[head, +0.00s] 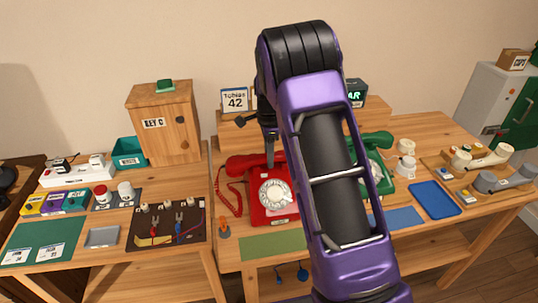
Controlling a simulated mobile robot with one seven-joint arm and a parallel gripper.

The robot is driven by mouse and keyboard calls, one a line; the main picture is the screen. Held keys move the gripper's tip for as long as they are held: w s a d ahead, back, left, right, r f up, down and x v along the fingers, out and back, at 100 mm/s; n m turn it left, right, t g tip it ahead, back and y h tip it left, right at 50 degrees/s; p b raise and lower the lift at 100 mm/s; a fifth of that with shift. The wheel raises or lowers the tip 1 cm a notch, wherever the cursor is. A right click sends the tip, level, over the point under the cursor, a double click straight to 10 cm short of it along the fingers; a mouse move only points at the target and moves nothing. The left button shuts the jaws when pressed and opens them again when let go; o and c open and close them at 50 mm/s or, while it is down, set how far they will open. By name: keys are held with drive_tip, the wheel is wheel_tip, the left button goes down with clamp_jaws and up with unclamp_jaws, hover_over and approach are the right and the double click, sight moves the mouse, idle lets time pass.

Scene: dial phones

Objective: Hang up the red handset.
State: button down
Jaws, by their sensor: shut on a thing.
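The red dial phone (271,210) stands on the right-hand table, its dial facing me. The red handset (241,165) is at the top of this phone. Its left end sticks out past the body, and its right part is hidden behind my arm. A red coiled cord (229,197) hangs at the phone's left. My gripper (270,160) points down and is shut on the red handset, near its middle. I cannot tell whether the handset touches the cradle or is a little above it.
A green dial phone (377,178) stands right of my arm, partly hidden. An orange-handled tool (224,228) lies left of the red phone, and a green mat (272,247) lies in front. A wooden key box (165,125) stands on the left table. A gap separates the tables.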

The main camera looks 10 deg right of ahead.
drive_tip(key=shift+c, duration=2.1)
unclamp_jaws()
wheel_tip(320, 180, up, 18)
drive_tip(key=p, duration=0.1)
drive_tip(key=shift+f, duration=0.25)
